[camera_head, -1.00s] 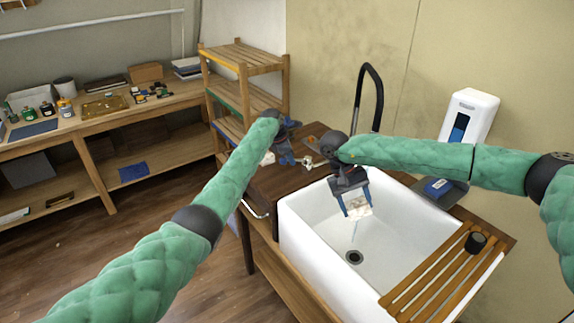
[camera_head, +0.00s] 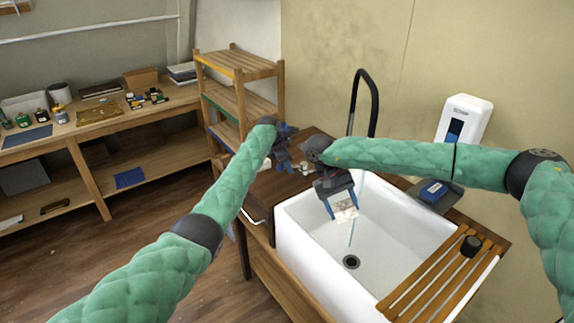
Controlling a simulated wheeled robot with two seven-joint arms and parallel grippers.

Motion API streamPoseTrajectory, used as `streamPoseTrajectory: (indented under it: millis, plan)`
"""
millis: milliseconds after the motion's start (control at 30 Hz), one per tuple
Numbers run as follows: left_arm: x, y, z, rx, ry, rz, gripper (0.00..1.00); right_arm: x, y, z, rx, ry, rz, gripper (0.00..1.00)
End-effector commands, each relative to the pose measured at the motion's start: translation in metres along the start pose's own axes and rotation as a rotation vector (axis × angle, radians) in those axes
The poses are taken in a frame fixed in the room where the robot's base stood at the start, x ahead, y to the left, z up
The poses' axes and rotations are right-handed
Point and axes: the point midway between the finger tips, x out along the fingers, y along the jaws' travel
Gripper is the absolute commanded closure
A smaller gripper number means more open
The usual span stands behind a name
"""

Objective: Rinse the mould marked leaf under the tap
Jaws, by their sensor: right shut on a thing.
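My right gripper (camera_head: 341,203) is shut on a pale, whitish mould (camera_head: 346,213) and holds it over the white sink (camera_head: 312,262), above the drain. The leaf mark on it is too small to make out. A thin streak of water (camera_head: 351,238) shows just below the mould. The tap's black hose (camera_head: 372,85) arches up behind the sink; its outlet is hidden behind my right arm and gripper. My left gripper (camera_head: 288,163) is over the dark counter behind the sink's left corner, near small metallic tap parts (camera_head: 304,168). Its fingers are too small and overlapped to judge.
Shelves (camera_head: 238,66) stand behind my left arm.

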Motion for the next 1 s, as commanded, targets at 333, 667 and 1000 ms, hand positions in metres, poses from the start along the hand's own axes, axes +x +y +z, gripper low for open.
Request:
streamPoseTrajectory:
  millis: [333, 667, 1000]
  plan:
    - [-0.031, 0.001, -0.002, 0.001, 0.0, 0.003, 0.65, 0.011, -0.004, -0.004, 0.0, 0.0, 0.0, 0.64]
    - [-0.092, 0.0, -0.001, 0.0, -0.001, 0.001, 0.65, 0.029, -0.012, -0.011, 0.0, 0.0, 0.0, 0.64]
    - [-0.119, 0.001, 0.0, 0.0, 0.001, 0.0, 0.65, 0.034, -0.014, -0.013, 0.0, 0.0, 0.0, 0.64]
